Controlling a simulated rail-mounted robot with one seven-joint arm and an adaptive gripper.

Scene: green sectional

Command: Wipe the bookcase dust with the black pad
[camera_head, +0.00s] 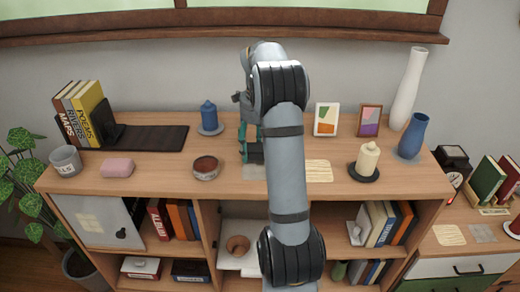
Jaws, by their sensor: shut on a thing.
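The bookcase (225,182) has a wide wooden top and open shelves below. My gripper (250,143) is over the middle of the top, mostly hidden behind my arm. It is shut on the black pad (253,155), a small dark piece showing at the left edge of my arm beside teal parts. I cannot tell whether the pad touches the top. A greyish patch (254,172) lies on the top just in front of the pad. A pale streaked patch (318,171) lies right of my arm. I cannot tell for certain which patch is dust.
Left of my gripper are a dark round tin (206,168), a blue jar (209,117), a pink block (118,168) and books (85,115) by a black mat (155,138). Right are two frames (326,119), a candle (367,158) and vases (412,136). A low cabinet (465,251) stands right.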

